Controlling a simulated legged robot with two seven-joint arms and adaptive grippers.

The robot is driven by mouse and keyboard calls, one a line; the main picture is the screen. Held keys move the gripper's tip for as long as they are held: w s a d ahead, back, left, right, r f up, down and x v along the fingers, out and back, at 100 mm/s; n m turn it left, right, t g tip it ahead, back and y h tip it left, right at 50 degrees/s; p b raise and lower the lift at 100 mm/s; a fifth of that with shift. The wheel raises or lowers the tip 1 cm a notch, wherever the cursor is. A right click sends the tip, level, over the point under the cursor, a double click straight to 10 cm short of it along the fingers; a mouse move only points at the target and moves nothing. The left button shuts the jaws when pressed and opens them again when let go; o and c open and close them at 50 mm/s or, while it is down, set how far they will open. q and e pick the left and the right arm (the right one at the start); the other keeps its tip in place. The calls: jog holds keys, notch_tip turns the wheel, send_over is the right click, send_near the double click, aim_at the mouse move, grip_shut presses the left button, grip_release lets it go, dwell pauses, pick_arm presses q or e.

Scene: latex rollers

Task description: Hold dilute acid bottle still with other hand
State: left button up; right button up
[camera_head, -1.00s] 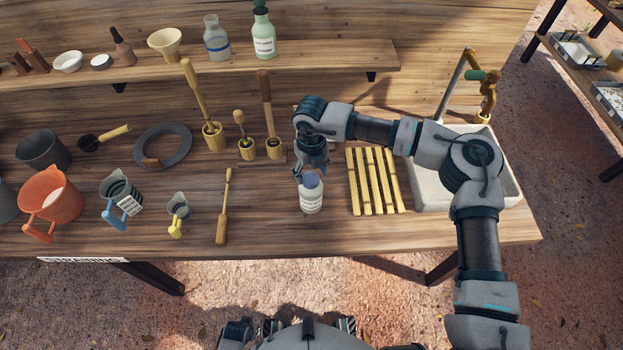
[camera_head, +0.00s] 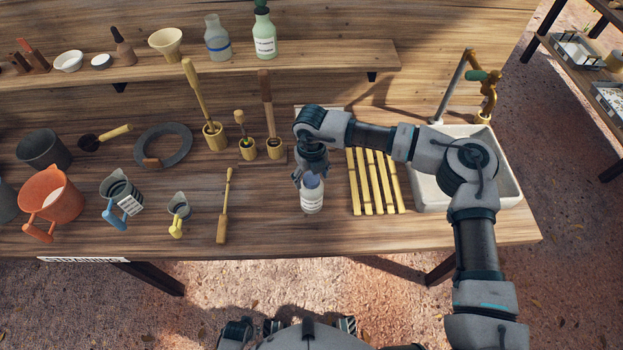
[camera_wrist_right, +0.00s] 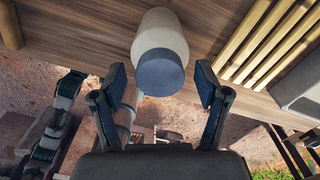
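A small white bottle (camera_head: 312,201) with a pale label and a blue cap stands upright near the front edge of the wooden bench. I take it for the dilute acid bottle, but its label is too small to read. It also shows in the right wrist view (camera_wrist_right: 160,34), with its blue cap (camera_wrist_right: 160,73) towards my gripper. My right gripper (camera_head: 311,179) is above the bottle, pointing down. In the wrist view its open fingers (camera_wrist_right: 160,82) stand either side of the cap, with gaps on both sides.
Yellow slats (camera_head: 375,182) lie just right of the bottle, with a white sink (camera_head: 508,180) beyond. A wooden-handled tool (camera_head: 223,210) and a small jug (camera_head: 178,207) lie to the left. Wooden holders with pestle-like tools (camera_head: 247,148) stand behind. Bench is clear immediately left of the bottle.

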notch_tip(320, 180, up, 12)
dwell(0.6)
jog(key=shift+f, duration=0.1)
dwell(0.4)
